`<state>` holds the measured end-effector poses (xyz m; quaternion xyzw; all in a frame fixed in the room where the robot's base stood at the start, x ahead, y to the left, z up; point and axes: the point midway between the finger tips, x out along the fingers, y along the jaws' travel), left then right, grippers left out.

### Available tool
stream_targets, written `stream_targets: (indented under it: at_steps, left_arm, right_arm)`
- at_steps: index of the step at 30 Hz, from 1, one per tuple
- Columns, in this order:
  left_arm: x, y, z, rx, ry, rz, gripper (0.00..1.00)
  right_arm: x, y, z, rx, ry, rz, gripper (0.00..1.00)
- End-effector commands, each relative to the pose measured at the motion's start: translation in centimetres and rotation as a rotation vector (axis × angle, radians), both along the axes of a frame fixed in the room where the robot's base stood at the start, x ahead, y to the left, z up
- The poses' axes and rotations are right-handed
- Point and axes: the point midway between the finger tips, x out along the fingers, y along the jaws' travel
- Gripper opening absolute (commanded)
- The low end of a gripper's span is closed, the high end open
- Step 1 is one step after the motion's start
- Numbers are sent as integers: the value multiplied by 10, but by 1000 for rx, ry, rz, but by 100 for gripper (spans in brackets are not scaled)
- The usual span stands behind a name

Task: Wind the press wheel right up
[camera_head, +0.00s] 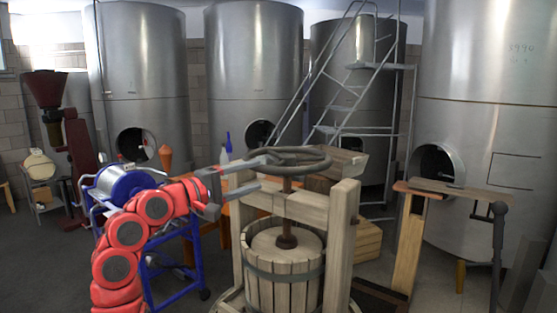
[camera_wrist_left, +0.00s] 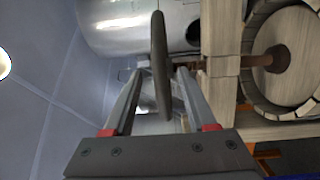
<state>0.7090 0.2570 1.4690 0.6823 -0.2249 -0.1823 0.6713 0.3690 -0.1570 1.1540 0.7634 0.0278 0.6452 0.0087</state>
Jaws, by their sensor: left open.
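The press wheel (camera_head: 310,160) is a dark ring lying level on top of the wooden press, on an upright screw (camera_head: 287,186). The screw runs down through the crossbeam to a round wooden pressing plate (camera_head: 275,247) at the top of the slatted basket (camera_head: 265,292). My left gripper (camera_head: 258,174) is open at the wheel's left side, one finger above and one below the rim level. In the left wrist view the rim (camera_wrist_left: 160,65) stands between the open fingers (camera_wrist_left: 162,75), apart from both. My right gripper is out of view.
The press's wooden posts (camera_head: 341,245) flank the basket. A blue-framed machine with a metal drum (camera_head: 125,184) stands behind my left arm. A wooden stand (camera_head: 408,240) is to the right. Steel tanks (camera_head: 254,75) and a metal stair (camera_head: 345,85) fill the back.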

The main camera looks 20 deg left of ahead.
Motion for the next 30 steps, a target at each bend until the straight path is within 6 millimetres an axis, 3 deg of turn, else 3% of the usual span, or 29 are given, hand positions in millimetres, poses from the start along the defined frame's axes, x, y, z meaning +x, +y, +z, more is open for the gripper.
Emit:
stream_targets:
  at_steps: [1, 6, 12, 24, 30]
  left_arm:
    - [11, -9, 6, -4, 3, -5, 57]
    - [41, -30, 8, -2, 0, -5, 57]
    - [65, -44, 7, -5, -2, -1, 57]
    - [73, -48, 5, -2, -2, 1, 57]
    - [73, -47, 5, -2, -2, 1, 23]
  right_arm:
    - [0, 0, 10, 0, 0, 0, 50]
    - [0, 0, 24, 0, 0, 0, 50]
    - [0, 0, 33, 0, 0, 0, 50]
    - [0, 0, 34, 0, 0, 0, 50]
    - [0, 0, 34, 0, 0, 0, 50]
